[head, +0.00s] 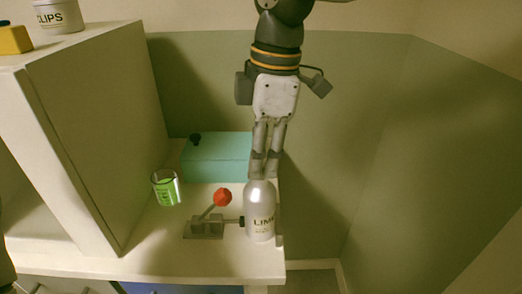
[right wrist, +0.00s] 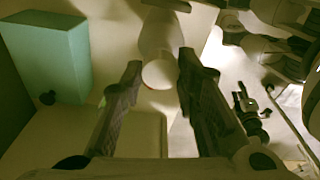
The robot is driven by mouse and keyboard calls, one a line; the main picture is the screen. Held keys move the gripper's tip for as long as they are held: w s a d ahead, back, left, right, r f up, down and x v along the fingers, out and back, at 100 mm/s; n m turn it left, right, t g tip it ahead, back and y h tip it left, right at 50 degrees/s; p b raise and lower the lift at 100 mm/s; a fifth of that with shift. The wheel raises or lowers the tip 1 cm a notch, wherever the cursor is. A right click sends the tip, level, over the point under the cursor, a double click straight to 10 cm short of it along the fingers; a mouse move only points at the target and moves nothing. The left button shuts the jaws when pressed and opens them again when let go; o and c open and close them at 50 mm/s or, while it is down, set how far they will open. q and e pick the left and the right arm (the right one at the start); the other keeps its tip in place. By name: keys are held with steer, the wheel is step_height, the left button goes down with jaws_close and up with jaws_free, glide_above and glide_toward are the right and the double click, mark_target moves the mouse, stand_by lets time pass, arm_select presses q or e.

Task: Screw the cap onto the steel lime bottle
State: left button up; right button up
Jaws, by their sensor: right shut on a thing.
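The steel lime bottle (head: 260,212) stands upright near the right front corner of the white table, its label facing me. A clamp (head: 206,228) with a red knob stands to its left, and its black tip reaches the bottle's side. My right gripper (head: 265,165) points down from above, with its fingertips just over the bottle's top. In the right wrist view its fingers are shut on a pale round cap (right wrist: 160,74), with the bottle beyond it. The fingers hide the cap in the head view, so I cannot tell whether it touches the neck.
A teal box (head: 216,158) stands behind the bottle, with a small dark knob at its left. A glass with green contents (head: 166,188) stands to the left. A tall white cabinet (head: 95,130) blocks the left side. The table's right edge is close to the bottle.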

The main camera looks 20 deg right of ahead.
steer(key=shift+f, duration=0.1)
stand_by(0.6)
steer(key=shift+f, duration=0.5)
steer(key=shift+f, duration=0.65)
stand_by(0.9)
steer(key=o, duration=0.8)
steer(key=shift+c, duration=0.5)
step_height(320, 180, up, 7)
steer(key=shift+r, duration=0.1)
steer(key=shift+o, duration=0.3)
